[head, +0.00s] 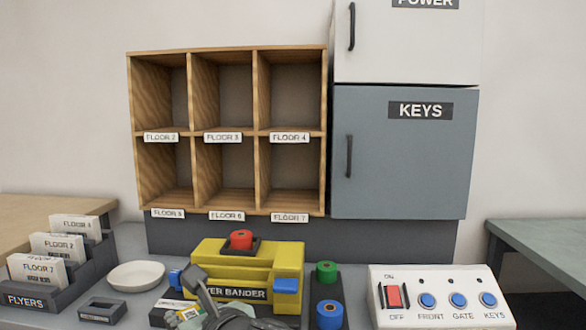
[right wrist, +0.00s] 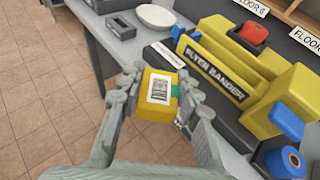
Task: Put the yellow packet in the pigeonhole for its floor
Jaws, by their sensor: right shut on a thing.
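The yellow packet (right wrist: 156,108) is between the fingers of my right gripper (right wrist: 158,95), which is shut on it. A white label with a barcode faces the wrist camera; I cannot read a floor on it. A green patch shows at the packet's right side. In the head view my right gripper (head: 199,308) is low in front of the yellow bander, with a little of the packet (head: 178,319) visible. The wooden pigeonhole rack (head: 229,134) stands at the back, with two rows labelled FLOOR 2, 3, 4 above and apparently 5, 6, 7 below. All its compartments look empty. My left gripper is not in view.
A white dish (head: 136,276) and flyer holder (head: 85,272) are left. Grey cabinets stand right of the rack.

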